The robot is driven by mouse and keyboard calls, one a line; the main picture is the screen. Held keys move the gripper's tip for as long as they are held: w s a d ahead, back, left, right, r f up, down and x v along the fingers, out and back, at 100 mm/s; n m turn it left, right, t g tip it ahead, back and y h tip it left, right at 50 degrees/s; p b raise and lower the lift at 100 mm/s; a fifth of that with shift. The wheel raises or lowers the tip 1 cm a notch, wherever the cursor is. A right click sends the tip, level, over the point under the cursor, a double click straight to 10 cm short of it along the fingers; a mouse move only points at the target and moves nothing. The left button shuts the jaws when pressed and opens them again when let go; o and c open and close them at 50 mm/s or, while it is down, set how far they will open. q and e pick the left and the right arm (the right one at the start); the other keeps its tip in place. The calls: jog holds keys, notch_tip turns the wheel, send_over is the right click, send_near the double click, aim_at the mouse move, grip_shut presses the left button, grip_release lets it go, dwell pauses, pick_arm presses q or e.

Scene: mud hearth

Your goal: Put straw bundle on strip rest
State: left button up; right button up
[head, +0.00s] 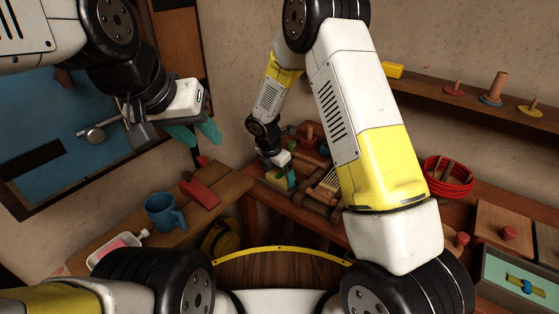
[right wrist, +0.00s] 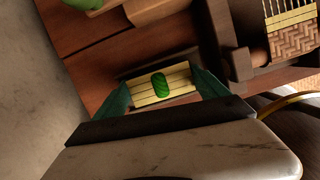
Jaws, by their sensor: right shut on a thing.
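The straw bundle (right wrist: 146,91) is a row of pale yellow strips with a green band (right wrist: 160,86) round its middle. It lies between the two teal fingers of my right gripper (right wrist: 166,90), which is shut on it. In the head view my right gripper (head: 289,178) is small and far off, over the brown bench. Pale strips beside a woven panel (right wrist: 296,42) sit in a dark wooden frame (right wrist: 240,62) to the right in the wrist view; I cannot tell for sure which part is the strip rest. My left gripper (head: 203,134) hangs empty, teal fingers apart.
A side table holds a blue mug (head: 162,212), a red block-like thing (head: 199,190) and a white tray (head: 100,254). A red coil basket (head: 449,178) and a lidded box (head: 503,232) stand to the right. My right arm hides part of the bench.

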jog(key=o, duration=1.2)
jog(key=shift+o, duration=0.2)
jog(key=v, duration=1.2)
jog(key=s+d+r+m+y, duration=0.1)
jog(key=s+d+r+m, duration=0.2)
jog(key=d+r+m, duration=0.45)
jog(key=s+d+r+m+t+y, duration=0.1)
jog(key=s+d+r+m, duration=0.3)
jog(key=s+m, duration=0.5)
jog(key=s+d+r+m+t+y, duration=0.2)
jog(key=s+d+r+m, duration=0.3)
jog(key=s+r+m, duration=0.4)
jog(key=s+m, duration=0.1)
jog(key=s, duration=0.2)
jog(key=shift+r+t, duration=0.3)
jog(key=shift+t, duration=0.1)
